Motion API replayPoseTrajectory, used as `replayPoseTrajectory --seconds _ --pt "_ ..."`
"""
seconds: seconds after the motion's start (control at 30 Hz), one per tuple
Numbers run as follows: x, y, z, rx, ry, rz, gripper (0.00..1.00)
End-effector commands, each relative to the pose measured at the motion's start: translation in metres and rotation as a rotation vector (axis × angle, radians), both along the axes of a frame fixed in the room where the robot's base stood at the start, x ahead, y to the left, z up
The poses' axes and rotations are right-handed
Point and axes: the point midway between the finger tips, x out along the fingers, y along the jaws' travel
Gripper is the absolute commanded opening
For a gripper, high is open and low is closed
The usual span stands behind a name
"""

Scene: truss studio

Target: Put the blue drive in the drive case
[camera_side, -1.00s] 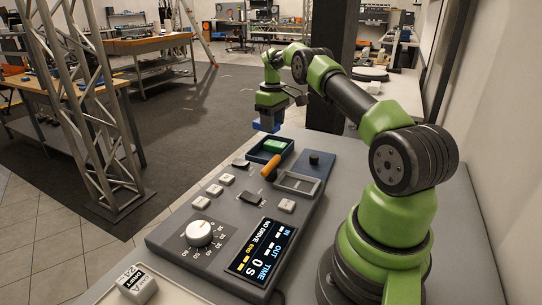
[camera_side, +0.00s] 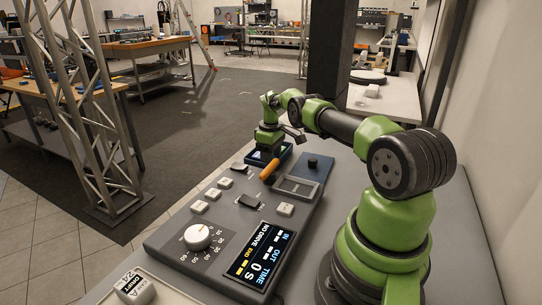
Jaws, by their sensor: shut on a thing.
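The drive case, a small dark-blue open box (camera_side: 287,152), sits at the far end of the grey console. My gripper (camera_side: 266,150) points down over the left part of the case, with its lower end at about the height of the case's rim. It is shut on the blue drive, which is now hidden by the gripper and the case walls. I cannot tell whether the drive touches the case floor.
An orange handle (camera_side: 269,170) stands close in front of the case. Several keys, a white dial (camera_side: 197,237) and a display (camera_side: 262,252) reading "NO DRIVE" fill the nearer console.

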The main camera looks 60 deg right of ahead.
Motion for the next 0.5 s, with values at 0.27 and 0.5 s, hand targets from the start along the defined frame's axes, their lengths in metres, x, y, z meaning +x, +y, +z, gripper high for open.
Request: replayPoseTrajectory --seconds 0.27,0.5 --pt "-0.0001 0.0001 -0.0016 0.0 0.0 0.0 0.17" --pt "-0.0002 0.0002 -0.0024 0.0 0.0 0.0 0.55"
